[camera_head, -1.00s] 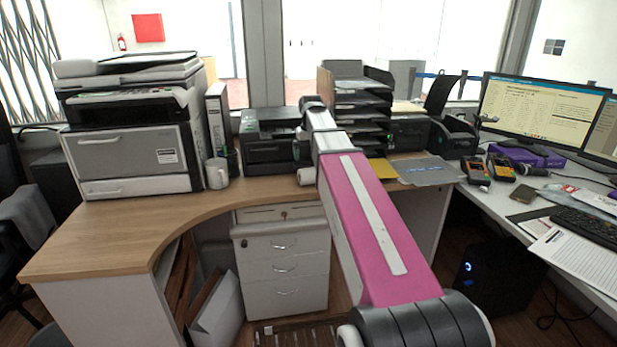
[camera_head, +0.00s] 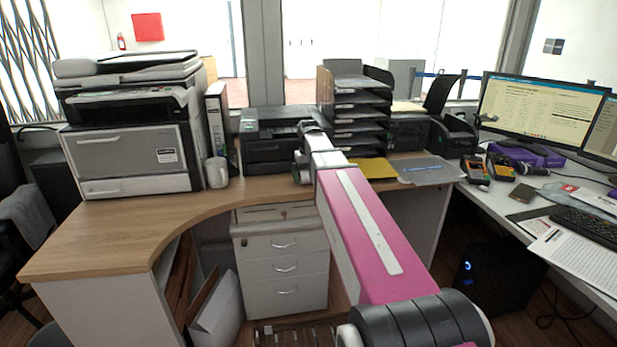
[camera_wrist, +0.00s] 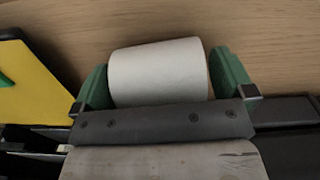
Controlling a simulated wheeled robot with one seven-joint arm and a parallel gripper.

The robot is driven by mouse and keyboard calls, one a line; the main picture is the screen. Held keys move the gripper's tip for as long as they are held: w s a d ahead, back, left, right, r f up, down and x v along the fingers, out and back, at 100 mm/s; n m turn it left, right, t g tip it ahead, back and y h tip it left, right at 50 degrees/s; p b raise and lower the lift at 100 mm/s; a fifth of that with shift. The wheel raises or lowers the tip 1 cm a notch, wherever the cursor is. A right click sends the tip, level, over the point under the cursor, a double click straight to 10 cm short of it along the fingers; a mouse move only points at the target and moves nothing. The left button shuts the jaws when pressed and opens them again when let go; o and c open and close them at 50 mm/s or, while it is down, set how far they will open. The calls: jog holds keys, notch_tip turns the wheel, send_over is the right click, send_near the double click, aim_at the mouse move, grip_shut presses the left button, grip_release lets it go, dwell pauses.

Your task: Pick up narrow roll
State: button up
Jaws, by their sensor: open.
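The narrow roll, a plain white cylinder (camera_wrist: 158,72), lies on its side on the wood surface in the wrist view. My gripper (camera_wrist: 163,82) is open, with one green fingertip on each side of the roll. The left fingertip is close to the roll's left end and the right one close to its right end; I cannot tell whether either touches. The roll's lower side is hidden behind the dark gripper body. In the head view my arm hides the roll, and my gripper cannot be made out clearly.
A yellow and green object with a dark edge (camera_wrist: 30,85) is left of my gripper. On the wooden counter (camera_head: 110,228) stand a large copier (camera_head: 130,150), a silver cup (camera_head: 217,172), a black printer (camera_head: 268,150) and stacked trays (camera_head: 360,120). The counter's front left is clear.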

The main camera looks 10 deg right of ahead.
jog(key=c, duration=1)
jog(key=shift+o, duration=0.2)
jog(key=shift+r, duration=0.15)
jog(key=shift+r, duration=0.6)
notch_tip(320, 180, up, 2)
jog(key=shift+r, duration=0.25)
jog(key=s+a+r, duration=0.4)
jog(key=a+r, duration=0.3)
jog(key=a, duration=0.3)
jog(key=shift+s+a, duration=0.3)
jog(key=shift+a, duration=0.05)
